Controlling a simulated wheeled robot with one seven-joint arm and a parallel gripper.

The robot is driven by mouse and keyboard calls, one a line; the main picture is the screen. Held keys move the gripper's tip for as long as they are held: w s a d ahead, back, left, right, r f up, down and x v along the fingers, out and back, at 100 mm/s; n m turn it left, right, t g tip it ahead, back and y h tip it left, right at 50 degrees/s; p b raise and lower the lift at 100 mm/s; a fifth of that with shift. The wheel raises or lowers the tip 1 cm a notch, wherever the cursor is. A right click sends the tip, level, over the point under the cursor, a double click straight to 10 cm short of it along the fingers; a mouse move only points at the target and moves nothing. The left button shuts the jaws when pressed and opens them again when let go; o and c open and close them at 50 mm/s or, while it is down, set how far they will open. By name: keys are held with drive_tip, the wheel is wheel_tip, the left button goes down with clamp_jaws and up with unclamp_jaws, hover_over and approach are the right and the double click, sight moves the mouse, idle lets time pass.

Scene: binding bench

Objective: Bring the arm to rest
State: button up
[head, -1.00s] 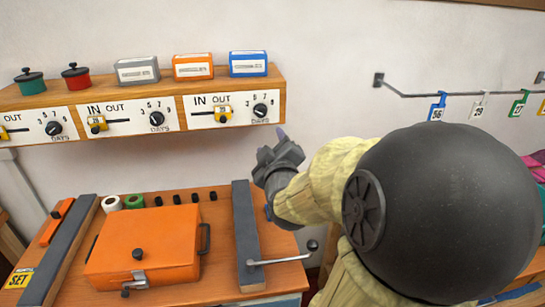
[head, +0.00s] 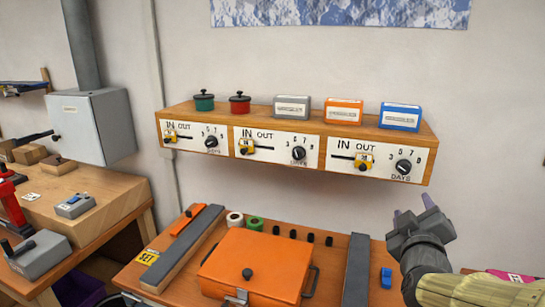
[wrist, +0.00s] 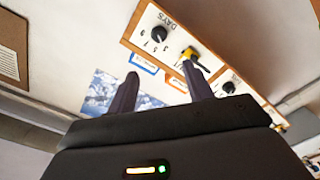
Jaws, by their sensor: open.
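My gripper (head: 421,205) is raised in front of the wall at the right of the head view, below the right end of the wooden shelf (head: 432,165). Its two fingers stand apart with nothing between them. They also show apart in the wrist view (wrist: 160,92), pointing toward the shelf front with its dials and yellow sliders. My arm reaches in from the lower right corner.
An orange box (head: 258,262) sits on the bench between two dark bars. A blue block (head: 386,277) lies near my gripper. Pots and card boxes stand on the shelf. A grey cabinet (head: 90,125) and a second bench (head: 105,195) are at the left.

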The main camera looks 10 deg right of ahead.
drive_tip(key=w+a+f+g+y+p, duration=0.1)
drive_tip(key=w+a+f+g+y, duration=0.2)
drive_tip(key=a+f, duration=0.35)
drive_tip(key=w+a+f+g+y+p, duration=0.1)
drive_tip(key=a+f+g+y+p, duration=0.1)
drive_tip(key=a+f+y, duration=0.45)
drive_tip(key=s+a+f+m+g+p, duration=0.1)
drive_tip(key=s+a+f+g, duration=0.2)
drive_tip(key=s+a, duration=0.1)
drive_tip(key=s+a+f+m+g, duration=0.2)
drive_tip(key=s+a+f+g, duration=0.1)
drive_tip(key=a, duration=0.4)
drive_tip(key=shift+s+f+g+p, duration=0.35)
drive_tip(key=shift+s+f+g, duration=0.05)
drive_tip(key=shift+s+g, duration=0.4)
drive_tip(key=shift+w, duration=0.1)
